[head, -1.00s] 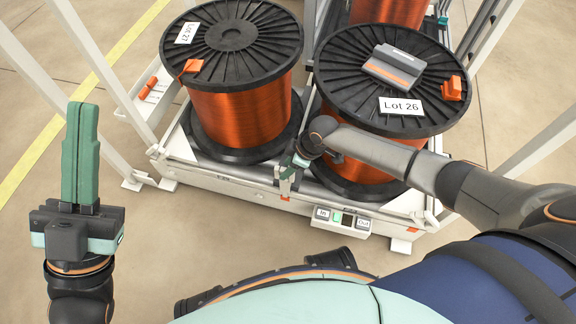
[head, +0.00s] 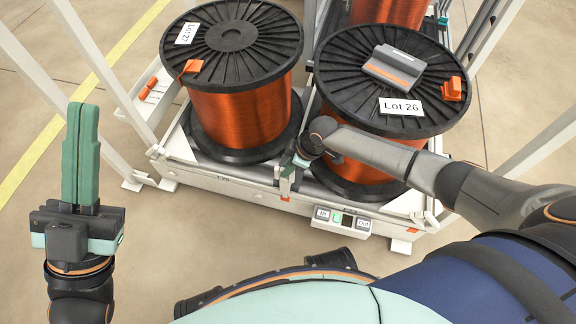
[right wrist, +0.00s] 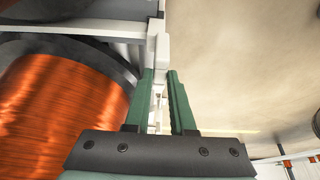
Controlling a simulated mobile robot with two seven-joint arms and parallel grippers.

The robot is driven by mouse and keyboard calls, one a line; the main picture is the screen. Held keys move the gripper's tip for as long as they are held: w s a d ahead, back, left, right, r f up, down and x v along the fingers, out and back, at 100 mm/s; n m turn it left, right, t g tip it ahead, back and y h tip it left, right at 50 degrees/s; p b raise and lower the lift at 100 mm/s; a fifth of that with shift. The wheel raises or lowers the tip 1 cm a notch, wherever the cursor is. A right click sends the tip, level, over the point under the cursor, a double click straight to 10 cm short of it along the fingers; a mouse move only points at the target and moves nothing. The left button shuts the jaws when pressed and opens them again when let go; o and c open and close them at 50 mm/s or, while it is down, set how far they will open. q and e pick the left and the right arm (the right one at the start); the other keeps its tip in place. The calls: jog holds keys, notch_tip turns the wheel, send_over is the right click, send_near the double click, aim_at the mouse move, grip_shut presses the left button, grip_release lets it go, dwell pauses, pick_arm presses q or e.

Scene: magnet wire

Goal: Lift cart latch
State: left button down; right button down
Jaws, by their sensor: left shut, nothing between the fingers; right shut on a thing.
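The cart latch (right wrist: 162,50) is a small pale upright piece at the cart's front edge, between the two wire spools in the head view. My right gripper (right wrist: 161,75) is shut on the latch, with its green fingers on either side of it. In the head view the right gripper (head: 289,174) is small and partly hidden by its own wrist. My left gripper (head: 82,107) is shut and empty, pointing up, well to the left of the cart (head: 230,183).
Copper spools labelled Lot 27 (head: 240,110) and Lot 26 (head: 350,110) stand on the cart close to my right arm. An In/Out button panel (head: 343,221) is on the frame's front. White posts (head: 85,75) rise at the left.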

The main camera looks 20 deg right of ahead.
aim_at(281, 169)
dwell(0.6)
